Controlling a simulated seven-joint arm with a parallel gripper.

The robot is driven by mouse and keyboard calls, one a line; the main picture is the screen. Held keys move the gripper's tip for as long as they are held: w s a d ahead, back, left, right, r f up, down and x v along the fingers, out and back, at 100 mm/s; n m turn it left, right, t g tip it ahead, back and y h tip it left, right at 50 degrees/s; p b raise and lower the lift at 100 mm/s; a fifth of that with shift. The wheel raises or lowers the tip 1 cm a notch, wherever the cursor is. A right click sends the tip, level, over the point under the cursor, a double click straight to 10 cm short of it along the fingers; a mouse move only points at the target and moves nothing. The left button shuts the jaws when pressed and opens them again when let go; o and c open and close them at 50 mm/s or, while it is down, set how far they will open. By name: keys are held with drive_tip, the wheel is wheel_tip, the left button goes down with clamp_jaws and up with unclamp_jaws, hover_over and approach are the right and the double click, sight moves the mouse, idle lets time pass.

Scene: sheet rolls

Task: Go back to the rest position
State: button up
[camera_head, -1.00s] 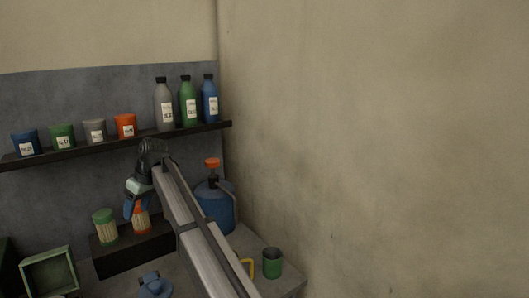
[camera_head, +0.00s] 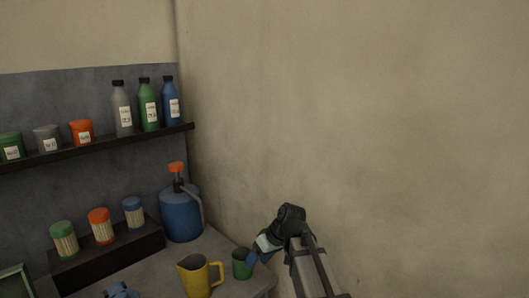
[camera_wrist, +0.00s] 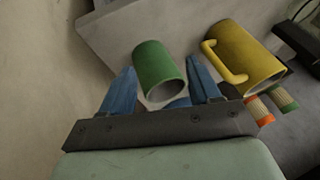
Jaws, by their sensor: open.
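My gripper (camera_head: 254,256) is at the lower right in the head view, with its blue fingers beside the right edge of a green cup (camera_head: 241,263). In the wrist view the two blue fingers are spread apart with nothing held between them. The green cup (camera_wrist: 158,66) appears between and past the fingertips in that view; I cannot tell the exact gap. My dark wrist and grey arm run down to the bottom edge of the head view.
A yellow jug (camera_head: 197,277) stands left of the cup on the grey table (camera_head: 226,246). Behind are a blue pump jug (camera_head: 181,215) and a dark riser (camera_head: 110,257) with three lidded jars. A shelf (camera_head: 100,147) holds bottles and tubs. A bare wall (camera_head: 380,130) fills the right.

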drive_tip(key=s+d+f+m+g+h, duration=0.15)
drive_tip(key=s+d+f, duration=0.3)
drive_tip(key=f, duration=0.55)
drive_tip(key=s+d+f+m+g, duration=0.15)
drive_tip(key=s+d+f, duration=0.35)
drive_tip(key=f, duration=0.6)
drive_tip(key=s+d+f+m+h, duration=0.1)
drive_tip(key=s+d+f+m, duration=0.15)
drive_tip(key=s+f, duration=0.6)
drive_tip(key=s+d+f+m+g+h, duration=0.1)
drive_tip(key=s+d+f+g, duration=0.1)
drive_tip(key=s+f, duration=0.7)
drive_tip(key=s+d+f+m+g+h, duration=0.1)
drive_tip(key=s+d+f, duration=0.4)
drive_tip(key=s+f, duration=0.5)
drive_tip(key=s+g+h, duration=0.1)
drive_tip(key=s+g, duration=0.1)
drive_tip(key=s, duration=0.5)
